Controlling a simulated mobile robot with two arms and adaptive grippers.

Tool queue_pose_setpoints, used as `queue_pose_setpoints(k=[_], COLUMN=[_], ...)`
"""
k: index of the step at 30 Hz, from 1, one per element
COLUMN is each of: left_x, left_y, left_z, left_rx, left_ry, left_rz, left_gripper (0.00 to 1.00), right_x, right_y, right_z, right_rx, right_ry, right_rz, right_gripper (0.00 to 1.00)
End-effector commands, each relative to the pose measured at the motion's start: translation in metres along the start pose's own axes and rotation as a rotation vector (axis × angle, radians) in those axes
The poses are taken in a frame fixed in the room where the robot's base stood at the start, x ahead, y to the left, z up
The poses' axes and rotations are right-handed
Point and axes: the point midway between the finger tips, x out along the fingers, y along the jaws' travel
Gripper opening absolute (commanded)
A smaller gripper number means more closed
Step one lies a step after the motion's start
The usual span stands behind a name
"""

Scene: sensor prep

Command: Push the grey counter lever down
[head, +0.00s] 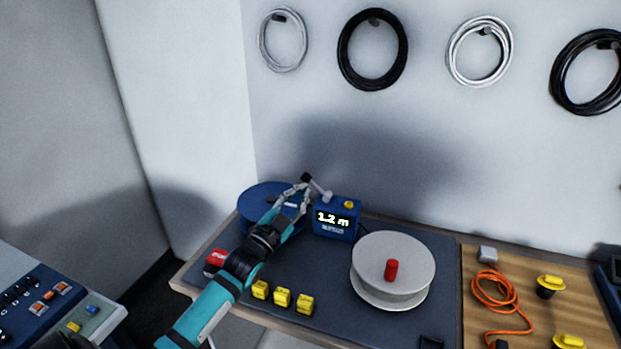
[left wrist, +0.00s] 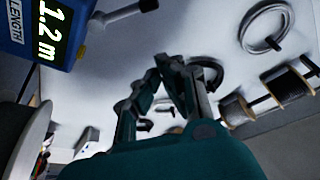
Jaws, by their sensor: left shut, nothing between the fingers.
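The blue counter (head: 335,220) stands at the back of the dark work mat and reads 1.2 m; it also shows at the upper left of the left wrist view (left wrist: 50,35). Its grey lever (head: 319,189) slants up and left from the counter's top to a dark knob (head: 306,177). The lever also shows in the left wrist view (left wrist: 122,13). My left gripper (head: 303,187) is shut and empty, close beside the lever on its left; I cannot tell whether they touch. My right gripper is out of view.
A blue reel (head: 262,196) lies behind my left arm. A pale reel (head: 392,262) with a red knob stands right of the counter. Several yellow blocks (head: 282,297) sit at the front. An orange cable (head: 490,300) lies on the wooden board at right.

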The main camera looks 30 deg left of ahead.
Motion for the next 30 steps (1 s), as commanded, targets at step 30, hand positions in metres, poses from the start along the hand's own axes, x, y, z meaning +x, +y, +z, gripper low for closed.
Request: queue_pose_setpoints(k=[30], left_x=[0.077], left_y=[-0.001], left_z=[0.037], left_rx=[0.0], left_ry=[0.001], left_rz=[-0.001], left_gripper=[0.0], right_x=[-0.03], right_y=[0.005], right_z=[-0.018], right_rx=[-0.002], right_ry=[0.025], right_rz=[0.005], right_gripper=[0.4])
